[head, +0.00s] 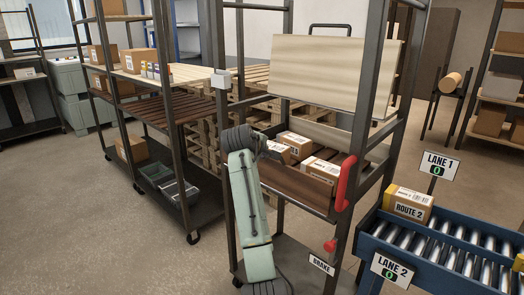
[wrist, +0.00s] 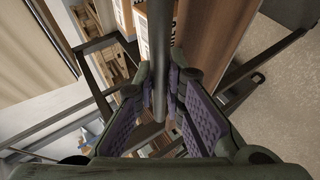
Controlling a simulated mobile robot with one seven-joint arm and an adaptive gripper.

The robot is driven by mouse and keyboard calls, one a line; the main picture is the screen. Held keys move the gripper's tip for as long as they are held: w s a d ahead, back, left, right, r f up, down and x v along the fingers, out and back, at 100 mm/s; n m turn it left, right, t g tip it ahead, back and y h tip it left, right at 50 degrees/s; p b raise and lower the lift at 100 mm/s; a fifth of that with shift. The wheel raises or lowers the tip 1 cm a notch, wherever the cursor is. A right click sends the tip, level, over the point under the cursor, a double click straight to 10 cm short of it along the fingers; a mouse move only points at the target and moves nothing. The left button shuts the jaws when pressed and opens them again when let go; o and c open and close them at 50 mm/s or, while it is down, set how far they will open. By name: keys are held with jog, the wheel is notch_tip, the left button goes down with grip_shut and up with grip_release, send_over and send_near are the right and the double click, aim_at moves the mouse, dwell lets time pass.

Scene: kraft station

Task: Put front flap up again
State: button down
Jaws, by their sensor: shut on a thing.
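The front flap looks to be the brown wooden panel (head: 295,184) across the front of the tall metal cart; parcels (head: 322,168) sit behind it. In the head view my gripper (head: 264,146) is at the panel's upper left end, its fingers mostly hidden by my arm. In the wrist view my gripper (wrist: 160,88) has its purple pads on both sides of a dark grey bar (wrist: 159,45) and is shut on it. A brown panel (wrist: 238,45) runs beside the bar at the right. Whether the bar belongs to the flap or the cart frame, I cannot tell.
A beige panel (head: 330,70) fills the cart's upper part. A red handle (head: 346,184) is on the cart's right post, above a BRAKE sign (head: 321,263). A roller conveyor (head: 455,250) with a ROUTE 2 box (head: 409,204) stands at the right. A rack (head: 160,110) stands left; floor at far left is clear.

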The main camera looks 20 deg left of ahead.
jog(key=c, duration=2.1)
grip_release()
jog(key=shift+w+d+f, duration=0.1)
jog(key=shift+w+d, duration=0.05)
jog(key=shift+d, duration=0.1)
jog(key=shift+o, duration=1.4)
jog(key=shift+w+f, duration=0.15)
jog(key=shift+o, duration=0.8)
jog(key=shift+a, duration=0.1)
jog(key=v, duration=1.2)
